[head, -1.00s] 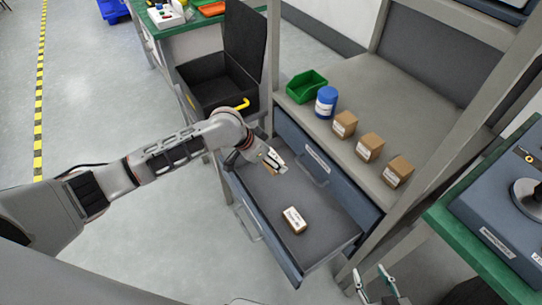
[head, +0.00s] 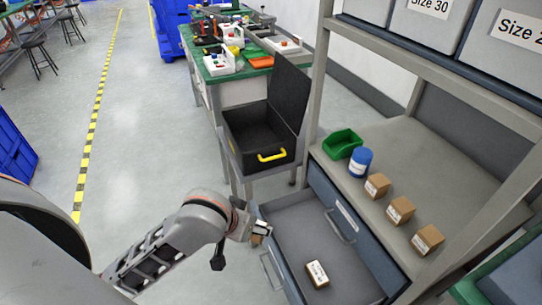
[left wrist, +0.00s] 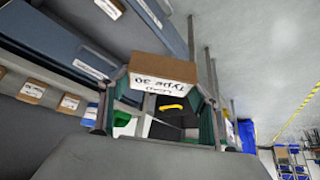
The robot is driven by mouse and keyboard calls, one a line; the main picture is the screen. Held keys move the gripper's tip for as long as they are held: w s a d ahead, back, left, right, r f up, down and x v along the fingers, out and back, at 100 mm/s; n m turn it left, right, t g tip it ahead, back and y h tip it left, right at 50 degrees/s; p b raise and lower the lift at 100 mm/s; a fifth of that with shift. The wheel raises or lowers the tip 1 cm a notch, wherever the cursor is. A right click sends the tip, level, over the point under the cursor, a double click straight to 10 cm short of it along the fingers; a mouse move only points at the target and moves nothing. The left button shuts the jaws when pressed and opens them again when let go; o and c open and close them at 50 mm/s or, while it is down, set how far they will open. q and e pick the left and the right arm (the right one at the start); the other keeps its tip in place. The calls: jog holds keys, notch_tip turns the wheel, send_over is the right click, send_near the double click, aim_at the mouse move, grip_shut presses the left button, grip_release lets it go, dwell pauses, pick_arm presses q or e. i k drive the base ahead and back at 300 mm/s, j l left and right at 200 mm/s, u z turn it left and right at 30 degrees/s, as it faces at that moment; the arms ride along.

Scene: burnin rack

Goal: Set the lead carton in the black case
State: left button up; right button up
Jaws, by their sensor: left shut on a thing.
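My left gripper (head: 262,231) is shut on a brown carton with a white label, held by the near left edge of the open drawer. In the left wrist view the fingers (left wrist: 158,98) flank this lead carton (left wrist: 163,68), whose label reads upside down, roughly "Lead Type 30". Only a bit of the carton (head: 257,239) shows in the head view. The black case (head: 240,140) stands beyond the gripper, lid raised, empty inside as far as I see, with a yellow handle (head: 272,156) in front. My right gripper is out of view.
The open drawer (head: 295,222) holds another labelled carton (head: 317,273). On the bench above stand a green bin (head: 342,144), a blue jar (head: 360,163) and three brown cartons (head: 400,210). A rack post (head: 317,90) rises just right of the case.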

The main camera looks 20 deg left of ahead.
aim_at(252, 137)
jog(key=j+z, duration=0.25)
jog(key=z, duration=0.15)
jog(key=j+z, duration=0.55)
jog(key=j, duration=0.2)
jog(key=k+j+z, duration=0.15)
jog(key=j, duration=0.2)
jog(key=k+j, duration=0.1)
jog(key=j, duration=0.35)
jog(key=k+j, duration=0.1)
jog(key=j, duration=0.3)
jog(key=k+j+z, duration=0.1)
jog(key=j, duration=0.35)
jog(key=k+j, duration=0.1)
jog(key=j, duration=0.3)
